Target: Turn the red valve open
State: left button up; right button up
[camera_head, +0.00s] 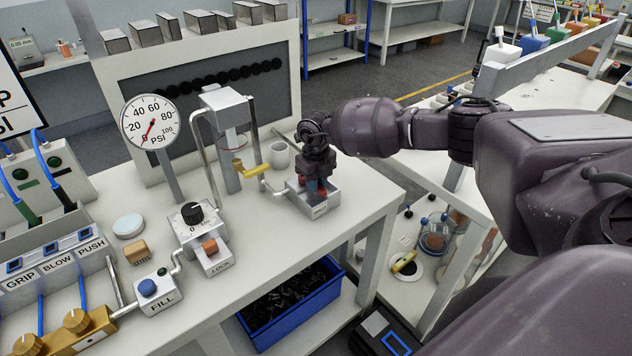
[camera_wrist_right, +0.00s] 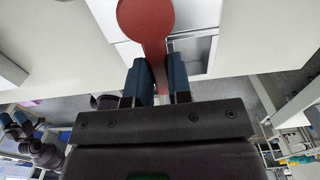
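The red valve shows in the right wrist view as a flat handle with a round end (camera_wrist_right: 146,18) and a narrower stem running down between my fingers. In the head view, only small bits of red show at my fingertips, above a grey labelled box (camera_head: 318,204) on the bench. My right gripper (camera_head: 317,186) points down at this box. In the right wrist view its blue fingers (camera_wrist_right: 159,82) sit on both sides of the stem, with no clear gap. What looks like my left arm shows small at the left edge of that view; its finger state is unclear.
A blue bin (camera_head: 292,305) is below the bench top.

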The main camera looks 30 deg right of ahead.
grip_shut()
